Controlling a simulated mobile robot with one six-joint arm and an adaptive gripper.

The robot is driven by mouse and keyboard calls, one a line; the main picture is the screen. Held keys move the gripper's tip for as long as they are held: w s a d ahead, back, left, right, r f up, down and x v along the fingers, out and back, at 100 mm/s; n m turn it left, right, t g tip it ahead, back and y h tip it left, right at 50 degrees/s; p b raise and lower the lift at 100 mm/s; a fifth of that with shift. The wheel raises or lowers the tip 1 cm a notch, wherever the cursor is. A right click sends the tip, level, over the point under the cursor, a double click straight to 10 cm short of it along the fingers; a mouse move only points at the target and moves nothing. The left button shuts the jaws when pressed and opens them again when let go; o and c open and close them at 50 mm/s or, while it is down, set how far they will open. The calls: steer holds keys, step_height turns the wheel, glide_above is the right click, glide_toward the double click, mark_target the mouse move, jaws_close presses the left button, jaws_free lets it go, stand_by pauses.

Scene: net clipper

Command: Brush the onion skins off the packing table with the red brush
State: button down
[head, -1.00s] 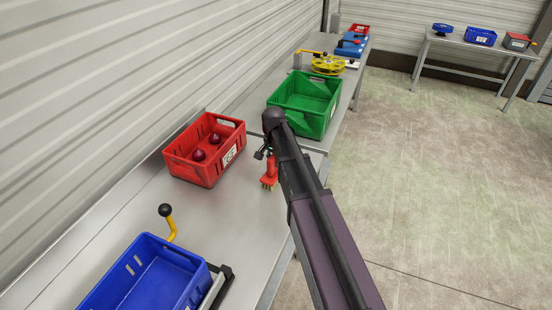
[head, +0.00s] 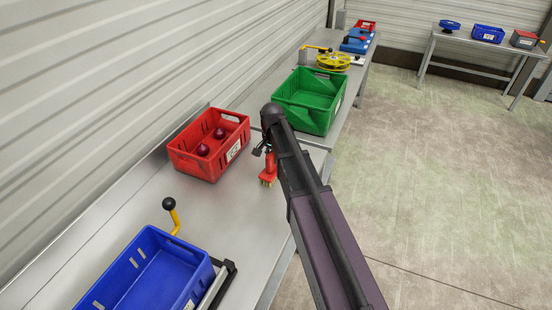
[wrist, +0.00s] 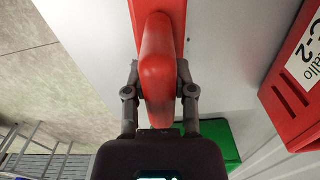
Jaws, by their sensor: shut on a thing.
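The red brush (head: 268,172) is in my gripper (head: 262,148), seen in the head view over the packing table (head: 215,212). Its pale bristles point down at the table top, close to the right edge; I cannot tell whether they touch it. In the wrist view the gripper (wrist: 158,90) is shut on the red handle (wrist: 157,55), one finger on each side. My arm hides part of the table's right edge. I make out no onion skins on the visible table top.
A red crate (head: 188,160) with dark red onions (head: 211,140) stands left of the brush. A green crate (head: 300,92) stands beyond it. A blue crate (head: 150,275) and a yellow lever with a black knob (head: 171,212) are nearer.

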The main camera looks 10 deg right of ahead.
steer(key=shift+w+a, duration=0.15)
steer(key=shift+a, duration=0.1)
steer(key=shift+w, duration=0.15)
steer(key=shift+w+d, duration=0.1)
steer(key=shift+w, duration=0.05)
steer(key=shift+w+d, duration=0.9)
steer(key=shift+w, duration=0.3)
steer(key=shift+w, duration=0.1)
steer(key=shift+w+d+f, duration=0.1)
steer(key=shift+w+d, duration=0.9)
steer(key=shift+w, duration=0.2)
steer(key=shift+w+d, duration=0.5)
steer(key=shift+w, duration=0.25)
steer(key=shift+w+d, duration=0.45)
steer(key=shift+w, duration=0.25)
